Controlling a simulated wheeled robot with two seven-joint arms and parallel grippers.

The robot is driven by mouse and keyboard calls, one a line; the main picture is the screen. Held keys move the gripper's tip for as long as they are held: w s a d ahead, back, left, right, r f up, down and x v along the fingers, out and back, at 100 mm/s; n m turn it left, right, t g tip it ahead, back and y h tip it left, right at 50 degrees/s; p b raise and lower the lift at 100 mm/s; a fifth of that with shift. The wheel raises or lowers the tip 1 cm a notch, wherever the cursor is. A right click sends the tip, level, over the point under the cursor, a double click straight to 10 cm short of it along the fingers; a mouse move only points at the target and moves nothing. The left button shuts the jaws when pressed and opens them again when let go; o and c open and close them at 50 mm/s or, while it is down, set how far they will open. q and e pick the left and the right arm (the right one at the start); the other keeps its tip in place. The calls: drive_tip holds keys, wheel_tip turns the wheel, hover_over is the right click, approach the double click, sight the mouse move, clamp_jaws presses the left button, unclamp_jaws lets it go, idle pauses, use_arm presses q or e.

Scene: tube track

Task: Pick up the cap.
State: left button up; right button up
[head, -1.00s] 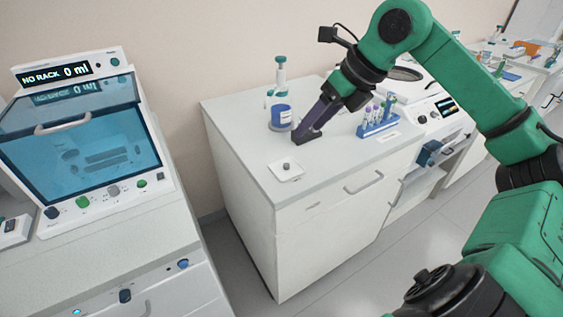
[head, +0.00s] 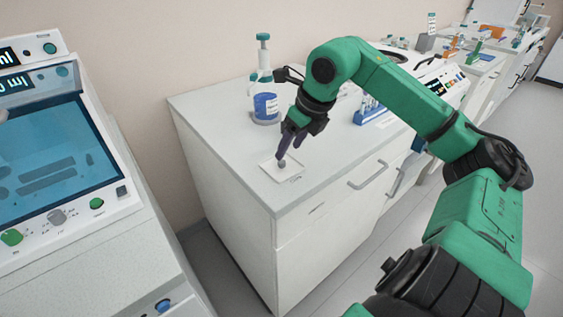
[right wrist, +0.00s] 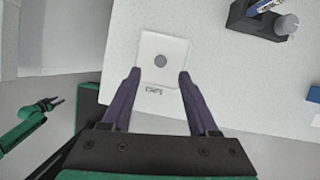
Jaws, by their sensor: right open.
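The cap (right wrist: 160,61) is a small grey disc on a white square pad (right wrist: 172,84) with a printed label. In the head view the pad (head: 295,175) lies near the left end of the white counter, and the cap (head: 282,164) shows at my right fingertips. My right gripper (right wrist: 159,74) is open, pointing down over the pad. In the right wrist view its purple fingers stand left and right of the pad, with the cap between and just beyond the tips. Nothing is held. My left gripper (right wrist: 52,104) shows small at the left of that view; its jaws are unclear.
A black holder (right wrist: 245,22) with a tube and a grey round top stands at the upper right in the right wrist view. A blue-labelled bottle (head: 265,107) and a blue tube rack (head: 370,115) stand behind my right gripper. The counter around the pad is clear.

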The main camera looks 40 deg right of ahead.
sight(282, 162)
drive_tip(key=p+x, duration=0.2)
drive_tip(key=x, duration=0.3)
drive_tip(key=shift+w+f, duration=0.1)
drive_tip(key=shift+f, duration=0.2)
clamp_jaws()
drive_tip(key=shift+r, duration=0.1)
